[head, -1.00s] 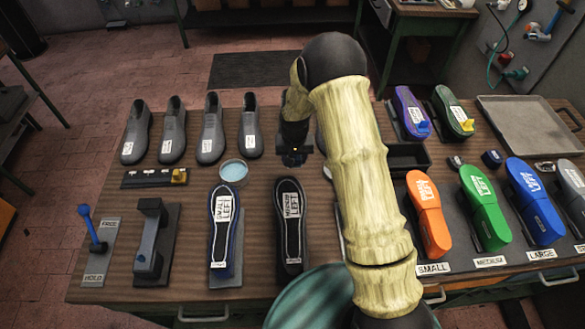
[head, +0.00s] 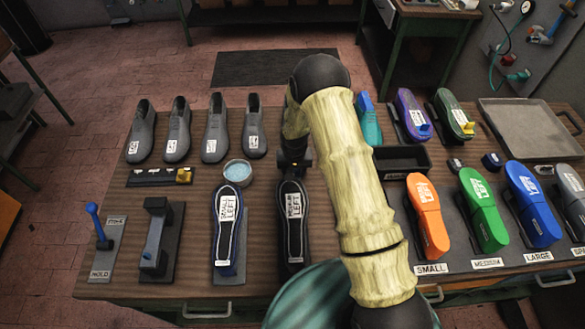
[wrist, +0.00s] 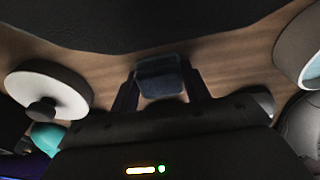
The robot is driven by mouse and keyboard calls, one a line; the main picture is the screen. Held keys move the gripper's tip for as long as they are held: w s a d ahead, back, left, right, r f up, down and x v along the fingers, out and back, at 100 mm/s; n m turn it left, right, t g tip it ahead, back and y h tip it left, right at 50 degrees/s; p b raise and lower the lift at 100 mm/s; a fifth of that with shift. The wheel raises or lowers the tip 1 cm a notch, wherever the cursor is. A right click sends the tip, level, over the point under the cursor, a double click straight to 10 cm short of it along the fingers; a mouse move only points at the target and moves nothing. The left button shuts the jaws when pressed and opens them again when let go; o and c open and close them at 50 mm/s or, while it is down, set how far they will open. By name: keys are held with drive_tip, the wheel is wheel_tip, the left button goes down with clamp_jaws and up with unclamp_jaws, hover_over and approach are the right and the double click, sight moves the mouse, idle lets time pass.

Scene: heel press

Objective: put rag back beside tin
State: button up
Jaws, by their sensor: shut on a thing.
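My gripper (wrist: 160,92) is shut on a dark blue-grey piece, which looks like the rag (wrist: 160,72), between its two fingers over the wooden bench. In the head view my gripper (head: 294,168) is small and dark, just behind the "medium left" sole, and the rag cannot be made out there. The round tin (head: 237,172) with pale blue contents stands on the bench a little left of my gripper. Part of the tin also shows at the right edge of the wrist view (wrist: 302,50), apart from the rag.
Grey shoes (head: 215,130) stand in a row behind the tin. The small left sole (head: 229,225) and medium left sole (head: 293,222) lie in front. A black tray (head: 402,161) is to the right. A white disc with a dark knob (wrist: 48,92) is at left in the wrist view.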

sight(295, 173)
drive_tip(key=shift+d, duration=0.2)
drive_tip(key=shift+f, duration=0.15)
drive_tip(key=o, duration=1)
drive_tip(key=shift+a, duration=0.15)
drive_tip(key=shift+r, duration=0.3)
drive_tip(key=shift+r+b, duration=0.25)
drive_tip(key=shift+b, duration=0.05)
drive_tip(key=r+b, duration=0.1)
drive_tip(key=r, duration=0.2)
drive_tip(key=s+r+b, duration=0.1)
drive_tip(key=r, duration=0.3)
drive_tip(key=r+b, duration=0.1)
drive_tip(key=r, duration=0.3)
drive_tip(key=shift+s+r+b, duration=0.1)
drive_tip(key=shift+s+b, duration=0.3)
